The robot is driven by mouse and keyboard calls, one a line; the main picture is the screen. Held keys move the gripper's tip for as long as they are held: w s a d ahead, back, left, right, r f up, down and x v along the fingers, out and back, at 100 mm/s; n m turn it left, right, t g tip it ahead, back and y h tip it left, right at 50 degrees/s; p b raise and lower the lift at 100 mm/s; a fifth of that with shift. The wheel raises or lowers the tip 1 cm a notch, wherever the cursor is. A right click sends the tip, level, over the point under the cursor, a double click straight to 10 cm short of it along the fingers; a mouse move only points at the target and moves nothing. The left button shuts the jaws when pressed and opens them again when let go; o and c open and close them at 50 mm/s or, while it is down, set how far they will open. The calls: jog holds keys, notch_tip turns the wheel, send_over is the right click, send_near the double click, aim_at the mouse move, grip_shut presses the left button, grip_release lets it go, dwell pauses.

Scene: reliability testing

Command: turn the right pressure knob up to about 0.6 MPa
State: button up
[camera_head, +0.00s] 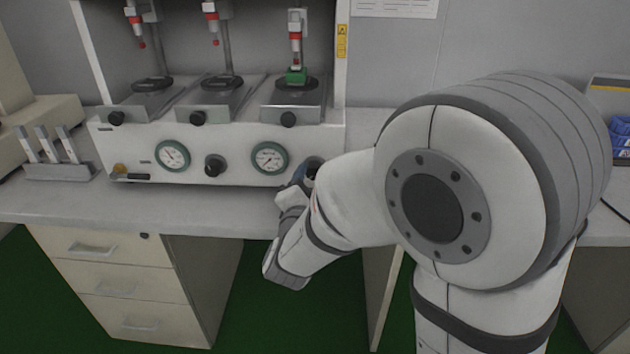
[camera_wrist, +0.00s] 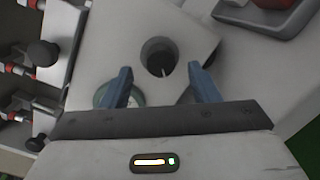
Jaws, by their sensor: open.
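The right pressure knob (camera_wrist: 159,56) is dark and round, on the white front panel of the test machine. In the wrist view it lies just beyond and between the two blue fingers of my open gripper (camera_wrist: 159,75), with a gap on each side. I cannot tell whether the fingertips reach past its face. In the head view the knob (camera_head: 313,167) is partly hidden by my gripper (camera_head: 301,176). The right gauge (camera_head: 269,157) has a green rim, and its reading is too small to tell. In the wrist view the gauge (camera_wrist: 105,95) is partly covered by the left finger.
A left gauge (camera_head: 173,155) and a middle black knob (camera_head: 214,165) share the panel. Three test stations with smaller black knobs (camera_head: 288,119) stand above. A rack (camera_head: 58,165) is at the left on the bench (camera_head: 130,203). The bench strip before the panel is mostly clear.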

aim_at(314, 175)
jog(key=shift+w+d, duration=0.15)
jog(key=shift+w, duration=0.65)
jog(key=shift+w+d, duration=0.1)
jog(key=shift+w, duration=0.7)
jog(key=shift+c, duration=0.2)
jog(key=c, duration=0.9)
